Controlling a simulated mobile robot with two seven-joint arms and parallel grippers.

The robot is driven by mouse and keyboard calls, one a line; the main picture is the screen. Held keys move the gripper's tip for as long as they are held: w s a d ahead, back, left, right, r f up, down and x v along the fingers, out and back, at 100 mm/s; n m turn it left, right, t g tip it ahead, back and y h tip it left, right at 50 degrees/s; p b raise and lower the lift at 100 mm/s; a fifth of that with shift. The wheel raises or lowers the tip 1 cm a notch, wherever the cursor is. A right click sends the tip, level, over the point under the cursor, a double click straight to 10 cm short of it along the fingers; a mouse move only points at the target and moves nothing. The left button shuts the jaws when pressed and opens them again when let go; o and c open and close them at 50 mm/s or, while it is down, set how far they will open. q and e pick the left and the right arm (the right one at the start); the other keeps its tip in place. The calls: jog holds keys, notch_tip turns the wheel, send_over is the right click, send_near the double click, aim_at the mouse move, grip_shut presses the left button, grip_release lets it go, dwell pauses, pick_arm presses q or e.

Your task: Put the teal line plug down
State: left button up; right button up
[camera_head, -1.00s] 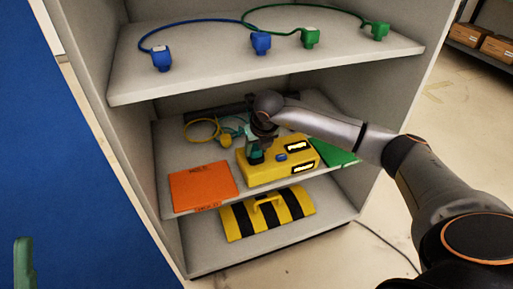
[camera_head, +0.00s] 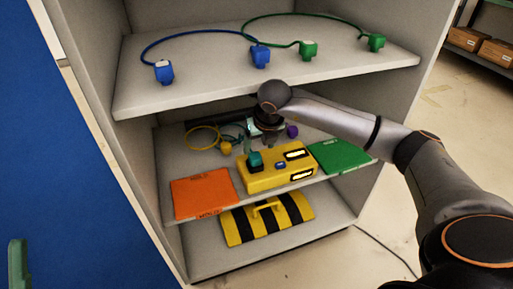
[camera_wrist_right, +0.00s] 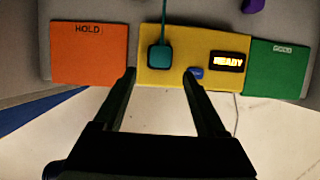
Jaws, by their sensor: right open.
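The teal line plug (camera_head: 254,160) sits at the left end of the yellow box (camera_head: 262,182). In the right wrist view the teal plug (camera_wrist_right: 160,57) is on the box's face (camera_wrist_right: 184,84), with its teal cord running up from it. My right gripper (camera_wrist_right: 160,75) is open and empty, its two fingers apart on either side below the plug in that view. In the head view the right gripper (camera_head: 266,132) is above and behind the plug, partly hidden by its own wrist. My left gripper is not in view.
An orange HOLD mat (camera_head: 203,192) lies left of the box and a green mat (camera_head: 341,155) right of it. Yellow (camera_head: 226,148) and purple (camera_head: 292,131) plugs are behind. Blue (camera_head: 164,72) and green (camera_head: 376,43) plugs stand on the upper shelf, above my arm.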

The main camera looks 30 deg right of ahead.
jog(key=s+a+f+n+g+y, duration=0.1)
jog(key=s+a+f+n+y, duration=0.15)
jog(key=a, duration=0.55)
jog(key=s+a+f+n+g+y, duration=0.1)
jog(key=s+a+y, duration=0.25)
jog(key=a, duration=0.35)
jog(key=s+a+r+n+g+y, duration=0.1)
jog(key=s+a+r+g+y, duration=0.2)
jog(key=s+a+y, duration=0.7)
jog(key=s+a+r+g+y, duration=0.1)
jog(key=s+a+r+y, duration=0.2)
jog(key=s+a+r, duration=0.55)
notch_tip(320, 180, up, 11)
jog(key=d+m+t+y, duration=0.2)
jog(key=m+t+y, duration=0.3)
jog(key=m+y, duration=0.1)
jog(key=w+d+r+m+t+h, duration=0.1)
jog(key=d+m+t+h, duration=0.3)
jog(key=m+t, duration=0.5)
jog(key=w+d+r+m+t+h, duration=0.2)
jog(key=d+m+t+h, duration=0.2)
jog(key=m+t, duration=0.5)
jog(key=d+m, duration=0.1)
jog(key=d, duration=0.1)
jog(key=shift+d+r+t+h, duration=0.3)
jog(key=shift+r+t+h, duration=0.1)
